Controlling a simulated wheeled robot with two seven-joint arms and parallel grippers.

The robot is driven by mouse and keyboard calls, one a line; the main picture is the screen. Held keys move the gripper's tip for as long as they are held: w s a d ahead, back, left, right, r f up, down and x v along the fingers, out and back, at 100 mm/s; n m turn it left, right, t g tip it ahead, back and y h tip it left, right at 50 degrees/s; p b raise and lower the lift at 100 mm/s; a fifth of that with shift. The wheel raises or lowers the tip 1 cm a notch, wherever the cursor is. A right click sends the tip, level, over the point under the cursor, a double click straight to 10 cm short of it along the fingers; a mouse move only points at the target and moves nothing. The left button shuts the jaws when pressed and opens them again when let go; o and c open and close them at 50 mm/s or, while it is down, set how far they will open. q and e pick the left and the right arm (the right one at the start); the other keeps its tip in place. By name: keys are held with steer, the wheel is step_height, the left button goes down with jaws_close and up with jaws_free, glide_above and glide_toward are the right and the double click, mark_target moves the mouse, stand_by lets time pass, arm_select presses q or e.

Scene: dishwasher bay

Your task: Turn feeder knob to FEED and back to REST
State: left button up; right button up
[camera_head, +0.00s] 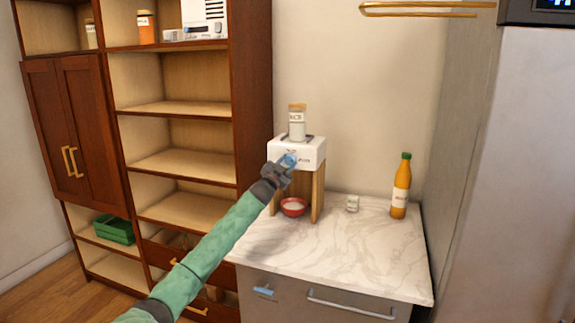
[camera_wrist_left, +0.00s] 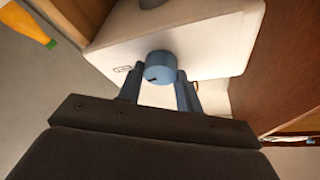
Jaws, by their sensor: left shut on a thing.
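The feeder (camera_head: 312,150) is a white box on wooden legs on the marble counter, with a labelled jar (camera_head: 297,124) standing on top. Its round blue knob (camera_wrist_left: 161,67) is on the front face, with a small dark mark on it. My left gripper (camera_head: 286,163) reaches the front of the feeder and is shut on the knob. In the left wrist view its two fingers (camera_wrist_left: 160,85) sit on either side of the knob. A red bowl (camera_head: 293,207) with pale contents stands under the feeder. My right gripper is in neither view.
A wooden shelf unit (camera_head: 252,100) stands on the left. A grey appliance (camera_head: 515,180) stands at the right.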

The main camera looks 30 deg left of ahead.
arm_select(q)
steer(key=shift+r+m+h, duration=0.1)
steer(key=shift+m+h, duration=0.5)
steer(key=shift+m, duration=0.6)
steer(key=shift+m+g+p, duration=0.4)
steer(key=shift+m, duration=0.2)
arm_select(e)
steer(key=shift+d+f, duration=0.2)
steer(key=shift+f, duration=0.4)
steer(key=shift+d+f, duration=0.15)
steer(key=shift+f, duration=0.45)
arm_select(q)
steer(key=o, duration=1)
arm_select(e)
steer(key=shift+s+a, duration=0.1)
